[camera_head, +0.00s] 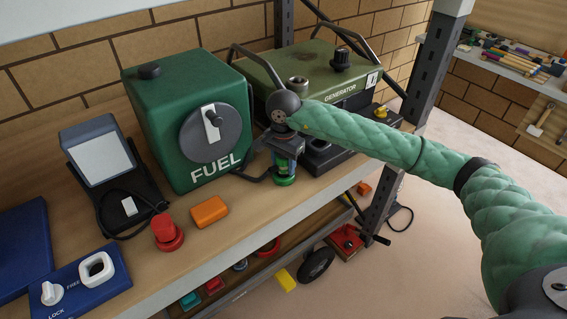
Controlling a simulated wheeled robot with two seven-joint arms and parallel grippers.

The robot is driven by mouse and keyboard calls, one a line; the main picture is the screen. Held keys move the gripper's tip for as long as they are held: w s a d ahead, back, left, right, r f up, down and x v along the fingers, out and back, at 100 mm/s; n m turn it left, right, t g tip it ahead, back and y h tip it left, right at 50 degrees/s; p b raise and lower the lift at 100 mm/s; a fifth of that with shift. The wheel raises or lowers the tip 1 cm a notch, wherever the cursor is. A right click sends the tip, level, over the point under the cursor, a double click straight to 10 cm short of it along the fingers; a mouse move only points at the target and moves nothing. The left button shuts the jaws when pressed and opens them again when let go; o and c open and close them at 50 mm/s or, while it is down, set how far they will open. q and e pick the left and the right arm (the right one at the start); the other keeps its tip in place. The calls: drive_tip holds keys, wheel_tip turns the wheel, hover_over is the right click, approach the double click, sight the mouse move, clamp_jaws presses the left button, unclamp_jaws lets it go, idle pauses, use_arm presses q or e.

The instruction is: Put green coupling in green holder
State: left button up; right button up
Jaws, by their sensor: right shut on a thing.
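My right gripper (286,151) reaches in from the right, pointing down just in front of the fuel can and generator. It is shut on the green coupling (284,181), which shows as a green piece low between and under the fingers. The gripper hides much of the coupling. I cannot tell whether its lower end touches the shelf. I cannot make out a separate green holder for certain; the gripper may hide it. My left gripper is not in view.
A green fuel can (180,95) and a generator (325,80) stand behind the gripper. An orange block (209,212), a red stepped piece (167,234), a tilted screen device (102,155) and a blue lock panel (85,287) are to the left. The wooden shelf's front edge (262,226) runs below.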

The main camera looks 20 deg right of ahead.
drive_tip(key=shift+f+b, duration=0.45)
idle(0.3)
drive_tip(key=o, duration=1.1)
drive_tip(key=shift+c, duration=0.2)
drive_tip(key=shift+r, duration=0.15)
